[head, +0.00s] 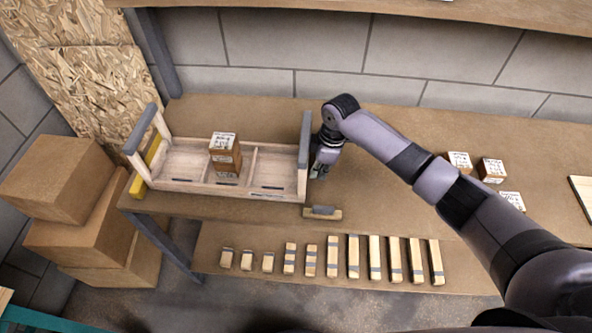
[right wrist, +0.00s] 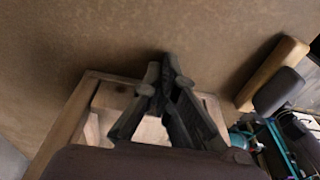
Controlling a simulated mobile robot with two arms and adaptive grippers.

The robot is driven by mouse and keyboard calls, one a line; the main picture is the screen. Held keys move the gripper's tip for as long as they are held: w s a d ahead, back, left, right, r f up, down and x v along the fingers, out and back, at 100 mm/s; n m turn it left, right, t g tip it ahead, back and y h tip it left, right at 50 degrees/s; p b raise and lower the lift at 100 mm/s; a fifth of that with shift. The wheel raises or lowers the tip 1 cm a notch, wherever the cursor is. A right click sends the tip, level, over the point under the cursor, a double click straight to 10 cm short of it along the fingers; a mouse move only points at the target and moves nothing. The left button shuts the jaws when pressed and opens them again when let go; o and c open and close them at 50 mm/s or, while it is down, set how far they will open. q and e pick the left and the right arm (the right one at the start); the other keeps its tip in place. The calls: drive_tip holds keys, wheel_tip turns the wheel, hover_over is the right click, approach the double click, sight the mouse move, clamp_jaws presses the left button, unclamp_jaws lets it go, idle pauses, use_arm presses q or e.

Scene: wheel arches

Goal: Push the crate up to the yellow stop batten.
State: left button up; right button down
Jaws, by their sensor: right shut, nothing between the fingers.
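The crate (head: 220,189) is a low, pale wooden tray with dividers and a raised grey-topped handle at each end. It stands on the brown workbench, and a brown labelled box (head: 225,155) sits inside it. The yellow stop batten (head: 138,187) lies at the crate's left end, partly hidden by the left handle. I cannot tell whether crate and batten touch. My right gripper (head: 318,171) is shut and empty, close beside the crate's right end. In the right wrist view its fingers (right wrist: 168,72) meet in front of pale wooden framing (right wrist: 75,112). My left gripper is out of view.
A small wooden block with a grey top (head: 322,212) lies at the bench's front edge, near the crate's right corner. Small labelled boxes (head: 491,170) stand farther right. A row of wooden pieces (head: 353,258) lies below the front edge. Cardboard boxes (head: 60,180) are stacked at left.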

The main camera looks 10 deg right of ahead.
drive_tip(key=shift+d+r+p, duration=0.4)
drive_tip(key=shift+r+p, duration=0.1)
drive_tip(key=shift+p, duration=0.15)
drive_tip(key=d+p, duration=0.1)
drive_tip(key=d+r+p, duration=0.1)
drive_tip(key=s+d+r+p, duration=0.1)
drive_tip(key=d, duration=0.1)
drive_tip(key=shift+r+p, duration=0.1)
drive_tip(key=shift+p, duration=0.2)
drive_tip(key=shift+s, duration=0.1)
